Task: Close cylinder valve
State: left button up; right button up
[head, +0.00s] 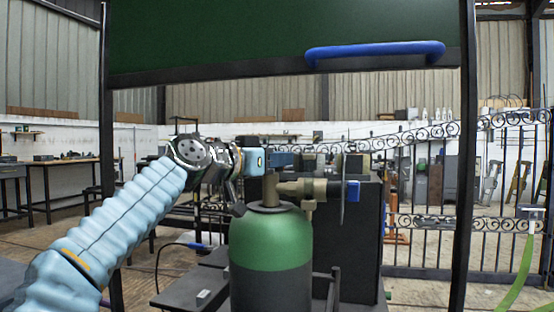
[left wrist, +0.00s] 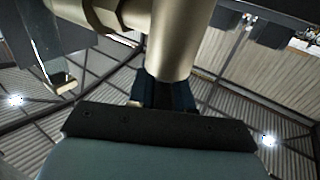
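The gas cylinder (head: 270,240) stands upright, with a green shoulder above a dark body. My left gripper (head: 283,159) reaches in from the left and lies level at the top of the valve stem. In the left wrist view, the brass valve body (left wrist: 178,40) fills the upper middle, close to the camera. It partly covers the dark blue fingers of my left gripper (left wrist: 164,94), so their grip cannot be judged. My right gripper is not in view.
A dark frame with a raised green panel and blue handle (head: 375,52) spans overhead. Its posts stand left and right. A dark box (head: 350,240) stands beside the cylinder. A scrolled iron gate (head: 430,230) is at the right, and a workbench (head: 50,162) at the far left.

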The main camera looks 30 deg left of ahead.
pick_arm(q)
grip_shut()
